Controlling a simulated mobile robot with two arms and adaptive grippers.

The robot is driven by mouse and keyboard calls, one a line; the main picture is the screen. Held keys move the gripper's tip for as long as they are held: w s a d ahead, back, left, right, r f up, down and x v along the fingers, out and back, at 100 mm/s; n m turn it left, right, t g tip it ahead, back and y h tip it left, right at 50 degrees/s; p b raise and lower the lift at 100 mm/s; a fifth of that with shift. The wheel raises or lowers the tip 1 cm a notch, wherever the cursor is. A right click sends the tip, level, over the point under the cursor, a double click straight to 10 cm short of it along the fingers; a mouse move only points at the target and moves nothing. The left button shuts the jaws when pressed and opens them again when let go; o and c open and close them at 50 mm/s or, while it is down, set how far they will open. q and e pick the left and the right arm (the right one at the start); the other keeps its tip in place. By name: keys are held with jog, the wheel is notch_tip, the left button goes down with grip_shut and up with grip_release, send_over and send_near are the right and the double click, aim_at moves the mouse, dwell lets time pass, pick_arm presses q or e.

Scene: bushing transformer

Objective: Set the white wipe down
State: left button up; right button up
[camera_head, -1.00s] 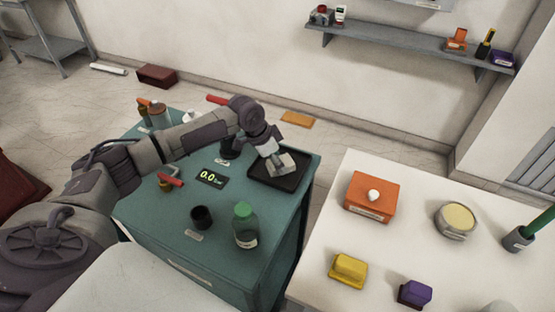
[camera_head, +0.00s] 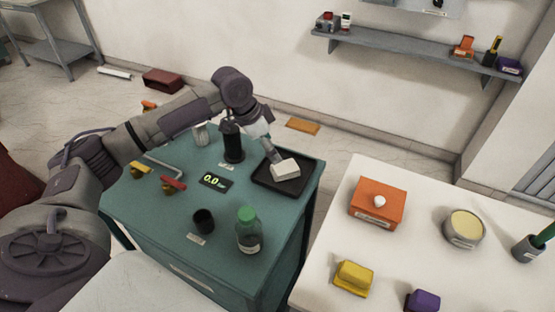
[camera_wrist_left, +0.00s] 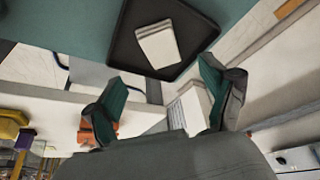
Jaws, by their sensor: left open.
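The white wipe (camera_head: 285,170) is a pale folded block lying in the black tray (camera_head: 262,183) on the teal cabinet. In the left wrist view the wipe (camera_wrist_left: 158,45) lies inside the tray (camera_wrist_left: 122,50), apart from both fingers. My left gripper (camera_head: 268,147) is just behind and above the wipe in the head view; its fingertips are small and partly hidden there. The left wrist view shows the left gripper (camera_wrist_left: 165,95) with its two fingers spread and nothing between them. My right gripper is in neither view.
On the teal cabinet (camera_head: 150,222) stand a black cylinder (camera_head: 232,143), a dark cup (camera_head: 204,221), a green-capped bottle (camera_head: 248,232) and a 0.0 display (camera_head: 215,181). A white table (camera_head: 320,255) at the right carries an orange box (camera_head: 376,207) and several other items.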

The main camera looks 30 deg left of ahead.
pick_arm(q)
jog(key=shift+v, duration=1.55)
